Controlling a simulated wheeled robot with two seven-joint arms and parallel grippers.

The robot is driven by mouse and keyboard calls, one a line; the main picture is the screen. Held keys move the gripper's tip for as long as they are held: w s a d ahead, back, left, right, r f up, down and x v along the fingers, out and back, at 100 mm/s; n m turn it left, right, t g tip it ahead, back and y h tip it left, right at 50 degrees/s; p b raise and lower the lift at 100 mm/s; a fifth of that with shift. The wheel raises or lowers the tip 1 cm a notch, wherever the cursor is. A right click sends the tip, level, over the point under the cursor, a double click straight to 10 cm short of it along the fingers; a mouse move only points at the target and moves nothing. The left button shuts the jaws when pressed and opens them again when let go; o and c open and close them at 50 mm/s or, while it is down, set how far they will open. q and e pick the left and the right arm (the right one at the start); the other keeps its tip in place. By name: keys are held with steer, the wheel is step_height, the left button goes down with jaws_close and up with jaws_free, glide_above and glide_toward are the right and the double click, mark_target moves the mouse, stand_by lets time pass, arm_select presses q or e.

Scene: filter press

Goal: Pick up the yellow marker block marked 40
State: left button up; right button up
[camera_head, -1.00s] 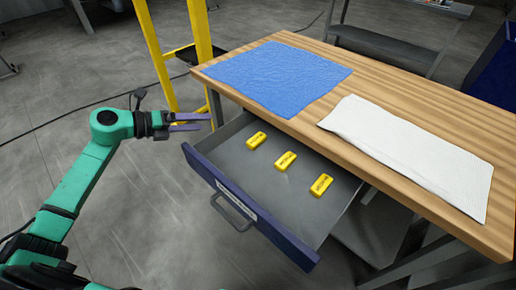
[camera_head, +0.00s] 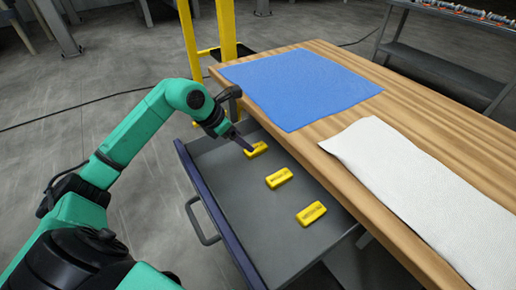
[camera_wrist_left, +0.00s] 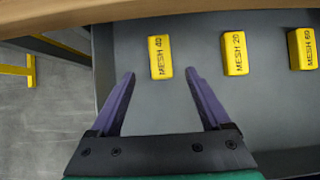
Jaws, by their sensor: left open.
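The yellow block marked MESH 40 (camera_wrist_left: 160,57) lies in the open drawer, at the left of the row in the left wrist view. In the head view it is the farthest block (camera_head: 257,149), its label too small to read there. My left gripper (camera_wrist_left: 160,75) is open and empty. Its purple fingers point at the MESH 40 block, which lies just ahead of and centred between the fingertips. In the head view the gripper (camera_head: 241,144) hangs over the drawer's far end by that block. My right gripper is out of view.
Yellow blocks marked MESH 20 (camera_wrist_left: 235,54) and MESH 60 (camera_wrist_left: 302,48) lie further along the drawer (camera_head: 230,192). The wooden bench (camera_head: 295,142) overhangs the drawer's back, with a blue cloth (camera_head: 300,85) and a white cloth (camera_head: 420,165) on top.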

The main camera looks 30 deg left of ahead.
mark_target(261, 147)
arm_select(q)
steer(key=x, duration=0.7)
steer(key=shift+w+d, duration=0.15)
steer(key=shift+w, duration=0.1)
steer(key=shift+r, duration=0.1)
jaws_close()
steer(key=shift+r, duration=0.1)
